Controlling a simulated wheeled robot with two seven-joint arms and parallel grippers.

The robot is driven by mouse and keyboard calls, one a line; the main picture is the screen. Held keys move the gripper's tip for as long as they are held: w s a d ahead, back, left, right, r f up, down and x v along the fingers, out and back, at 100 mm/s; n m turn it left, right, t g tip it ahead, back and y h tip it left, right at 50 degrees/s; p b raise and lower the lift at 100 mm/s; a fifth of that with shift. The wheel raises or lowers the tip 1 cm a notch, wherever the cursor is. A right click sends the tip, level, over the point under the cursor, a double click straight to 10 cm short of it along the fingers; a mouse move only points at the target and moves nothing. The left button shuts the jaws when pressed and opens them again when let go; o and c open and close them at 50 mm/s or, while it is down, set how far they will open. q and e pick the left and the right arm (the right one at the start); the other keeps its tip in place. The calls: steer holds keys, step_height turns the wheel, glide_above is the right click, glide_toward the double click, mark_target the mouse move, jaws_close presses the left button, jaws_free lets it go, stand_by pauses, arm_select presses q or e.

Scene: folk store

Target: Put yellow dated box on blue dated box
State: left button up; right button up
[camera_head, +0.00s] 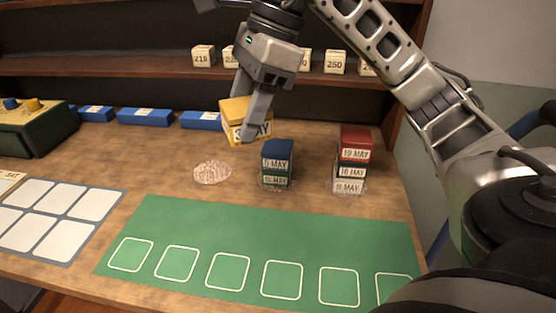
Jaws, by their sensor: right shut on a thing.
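My right gripper (256,128) comes down from the top and is shut on the yellow dated box (236,109). The yellow box is tilted a little and seems held above the table, behind and left of the blue box; its label is partly hidden by a finger. The blue dated box (278,150), labelled 5 MAY, sits on top of a green dated box (276,178) on a round mat. The blue box's top is clear. My left gripper is not in view.
A stack of a red box (355,143) over two pale dated boxes stands to the right. An empty round pinkish mat (212,172) lies left of the blue box. A green mat (250,240) with white outlines lies in front. Blue blocks (146,117) and numbered shelf blocks (203,56) are behind.

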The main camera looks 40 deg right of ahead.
steer(key=m, duration=0.2)
steer(key=s+d+r+m+t+b, duration=0.1)
steer(key=s+d+m+h, duration=0.1)
steer(key=m, duration=0.1)
steer(key=shift+r+m+t+b, duration=0.2)
steer(key=shift+m+t+b, duration=0.1)
steer(key=shift+t+b, duration=0.1)
steer(key=shift+w+d, duration=0.1)
steer(key=shift+d, duration=0.1)
steer(key=w+d+f, duration=0.4)
steer(key=w+d, duration=0.1)
steer(key=d, duration=0.1)
steer(key=b, duration=0.1)
glide_above(270, 145)
steer(key=s, duration=0.2)
steer(key=shift+m, duration=0.3)
step_height(270, 145, down, 4)
steer(key=shift+f, duration=0.2)
steer(key=shift+w+d+f, duration=0.2)
steer(key=shift+d+f, duration=0.1)
steer(key=shift+f, duration=0.2)
steer(key=shift+w+d+f+b, duration=0.1)
steer(key=shift+f+b, duration=0.15)
steer(key=shift+f, duration=0.6)
steer(key=shift+w+d+f+b, duration=0.1)
steer(key=shift+f+b, duration=0.1)
steer(key=shift+f, duration=0.65)
